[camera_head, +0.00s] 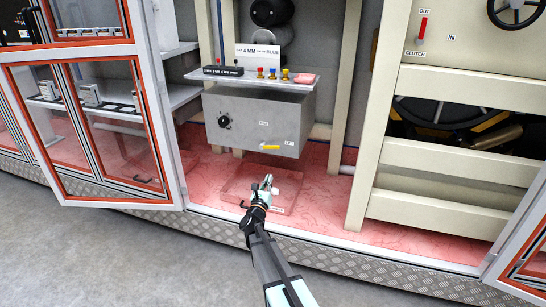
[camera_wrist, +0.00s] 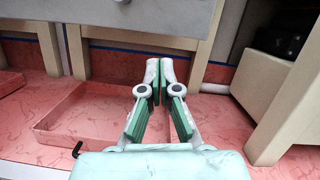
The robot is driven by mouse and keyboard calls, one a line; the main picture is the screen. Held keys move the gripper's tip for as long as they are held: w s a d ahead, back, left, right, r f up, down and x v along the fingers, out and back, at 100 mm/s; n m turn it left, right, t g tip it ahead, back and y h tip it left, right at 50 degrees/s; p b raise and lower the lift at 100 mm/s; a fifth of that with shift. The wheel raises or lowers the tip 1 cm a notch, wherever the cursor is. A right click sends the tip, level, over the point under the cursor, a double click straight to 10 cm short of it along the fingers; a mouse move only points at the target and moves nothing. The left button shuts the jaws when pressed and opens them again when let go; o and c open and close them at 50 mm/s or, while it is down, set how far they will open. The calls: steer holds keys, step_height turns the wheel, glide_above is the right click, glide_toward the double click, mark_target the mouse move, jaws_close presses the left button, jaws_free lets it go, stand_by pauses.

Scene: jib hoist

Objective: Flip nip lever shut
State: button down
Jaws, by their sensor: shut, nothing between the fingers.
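No label reading "nip" is legible, so I cannot tell which part is the nip lever. A short yellow lever (camera_head: 270,147) lies nearly level on the front of the grey box (camera_head: 247,108), beside small labels. My gripper (camera_head: 268,181) is below that box, apart from the yellow lever and above the red floor. In the wrist view my gripper (camera_wrist: 160,68) is shut with its fingertips together and nothing between them. Only the lower edge of the grey box (camera_wrist: 165,18) shows there, and no lever is in that view.
A shallow pink tray (camera_head: 236,200) lies on the floor under my gripper. A beige post (camera_head: 372,140) stands to the right, with a red clutch lever (camera_head: 422,28) on the panel beyond. An open glazed door (camera_head: 165,130) stands at left. A shelf (camera_head: 225,76) with coloured knobs tops the box.

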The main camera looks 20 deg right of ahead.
steer(key=shift+w, duration=0.1)
steer(key=b+x, duration=0.1)
steer(key=x, duration=0.9)
steer(key=shift+w+d+f, duration=0.1)
steer(key=shift+w+d, duration=0.05)
steer(key=shift+w, duration=0.05)
steer(key=shift+a+r, duration=0.2)
steer(key=shift+r, duration=0.8)
steer(key=shift+a+r, duration=0.2)
steer(key=shift+r, duration=0.8)
steer(key=shift+s+d+r, duration=0.1)
steer(key=shift+s+d, duration=0.05)
steer(key=shift+d, duration=0.05)
